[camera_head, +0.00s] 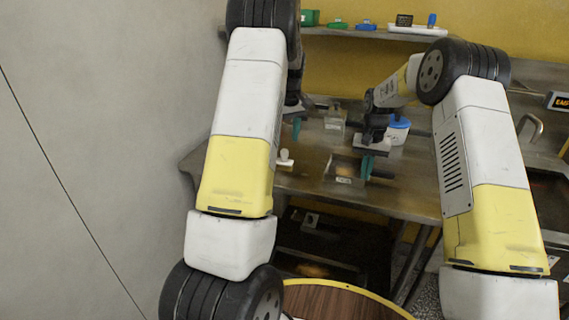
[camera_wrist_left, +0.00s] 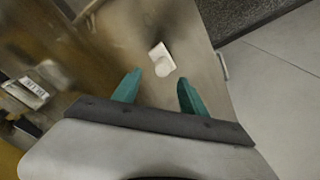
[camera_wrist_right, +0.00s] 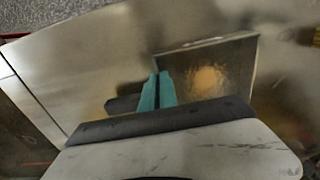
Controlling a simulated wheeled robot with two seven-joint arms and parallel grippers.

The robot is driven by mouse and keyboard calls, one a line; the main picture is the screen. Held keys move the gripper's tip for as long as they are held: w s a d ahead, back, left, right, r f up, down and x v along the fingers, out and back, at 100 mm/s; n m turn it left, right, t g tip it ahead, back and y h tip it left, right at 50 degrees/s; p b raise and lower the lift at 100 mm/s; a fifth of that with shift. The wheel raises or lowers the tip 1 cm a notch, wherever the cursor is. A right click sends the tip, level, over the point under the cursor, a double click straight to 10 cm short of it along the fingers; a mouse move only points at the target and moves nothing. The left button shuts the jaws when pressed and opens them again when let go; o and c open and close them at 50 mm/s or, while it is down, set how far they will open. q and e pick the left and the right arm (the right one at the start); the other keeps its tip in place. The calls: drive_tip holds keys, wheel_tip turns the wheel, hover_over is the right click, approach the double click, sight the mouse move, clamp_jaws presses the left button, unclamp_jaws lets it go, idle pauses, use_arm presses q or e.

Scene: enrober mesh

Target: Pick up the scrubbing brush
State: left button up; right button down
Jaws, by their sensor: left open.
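A small white block with a round knob (camera_head: 285,158), which looks like the scrubbing brush, lies on the steel table near its front edge. In the left wrist view the brush (camera_wrist_left: 162,58) is just beyond the fingertips, roughly centred between them and apart from them. My left gripper (camera_wrist_left: 158,80) is open and empty. In the head view its teal fingers (camera_head: 296,128) hang over the table behind the brush, partly hidden by my left arm.
The steel table (camera_head: 405,190) carries a clear-sided container (camera_head: 335,122) and a blue-lidded white tub (camera_head: 398,131) at the back. A dark handle (camera_wrist_right: 120,104) sticks out beside the pan. A shelf (camera_head: 350,32) holds small items. Bare table surrounds the brush.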

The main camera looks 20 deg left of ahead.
sight(284, 150)
use_arm(q)
drive_tip(key=shift+a+f, duration=0.2)
drive_tip(key=shift+f, duration=1.4)
drive_tip(key=shift+a+f, duration=0.15)
drive_tip(key=shift+f, duration=1.4)
clamp_jaws()
